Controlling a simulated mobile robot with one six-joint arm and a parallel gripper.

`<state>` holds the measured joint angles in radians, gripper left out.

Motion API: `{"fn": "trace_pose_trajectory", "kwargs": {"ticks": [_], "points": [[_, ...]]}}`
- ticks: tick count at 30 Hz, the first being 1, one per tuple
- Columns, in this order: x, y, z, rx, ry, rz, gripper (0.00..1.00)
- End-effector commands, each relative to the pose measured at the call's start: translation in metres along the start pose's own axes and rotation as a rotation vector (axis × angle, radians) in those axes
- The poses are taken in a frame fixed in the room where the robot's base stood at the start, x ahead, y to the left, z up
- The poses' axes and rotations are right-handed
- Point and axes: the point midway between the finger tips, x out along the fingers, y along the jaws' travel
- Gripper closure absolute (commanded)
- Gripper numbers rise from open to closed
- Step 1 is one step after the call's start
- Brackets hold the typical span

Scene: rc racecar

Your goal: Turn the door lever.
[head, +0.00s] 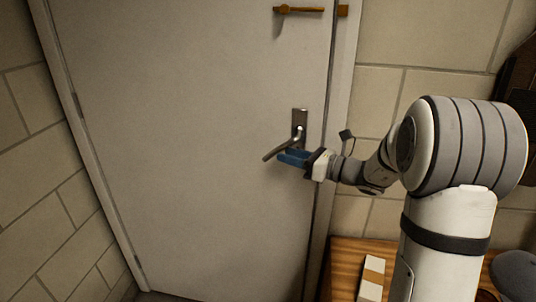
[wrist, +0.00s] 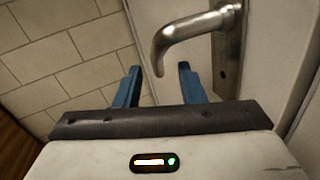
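The metal door lever (head: 284,149) sits on a dark upright plate (head: 299,121) near the right edge of the grey door (head: 190,140). In the head view its handle slants down to the left. My gripper (head: 285,157) is just below and right of the handle, its blue fingers pointing left. In the wrist view the lever (wrist: 190,35) curves down, and its end lies in line with the gap between the two parted fingers of my gripper (wrist: 159,70). The fingers are open, with nothing clearly held. I cannot tell whether they touch the lever.
A brass latch (head: 300,10) is at the top of the door. The door frame (head: 341,110) and a block wall (head: 375,95) stand at the right. A wooden surface (head: 345,258) with a taped box (head: 372,279) is at lower right, near my arm.

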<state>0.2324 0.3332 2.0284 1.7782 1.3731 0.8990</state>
Motion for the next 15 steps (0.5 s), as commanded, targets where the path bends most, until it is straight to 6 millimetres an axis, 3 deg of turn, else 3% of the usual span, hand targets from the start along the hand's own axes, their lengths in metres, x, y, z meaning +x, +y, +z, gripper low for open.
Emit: {"fn": "trace_pose_trajectory", "kwargs": {"ticks": [6,15], "points": [[0.035,0.001,-0.001,-0.001,0.002,0.003,0.64],[0.05,0.0,0.0,-0.002,0.002,0.0,0.64]]}}
